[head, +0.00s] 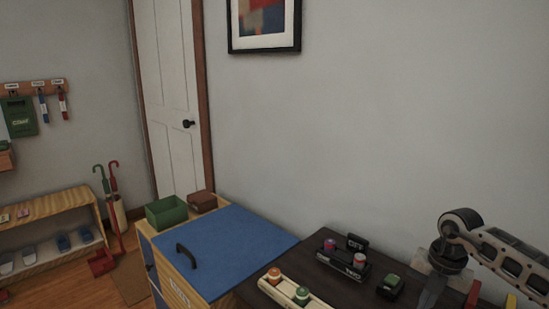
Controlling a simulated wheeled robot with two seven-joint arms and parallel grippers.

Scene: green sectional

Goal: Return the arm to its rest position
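My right arm (500,257) comes in from the right edge, over the right end of the dark table. Its wrist and gripper (445,265) hang down at the lower right. The fingertips are cut off or unclear at the bottom edge, so I cannot tell whether they are open or shut, or whether they hold anything. My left arm and gripper are not in view.
The dark table (335,276) bears a wooden rack (294,292) with cups, a black holder (343,262) and a green-topped block (391,287). Left of it is a blue-topped cabinet (230,250) with a green box (166,211) and a brown box (202,201). The wall stands behind.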

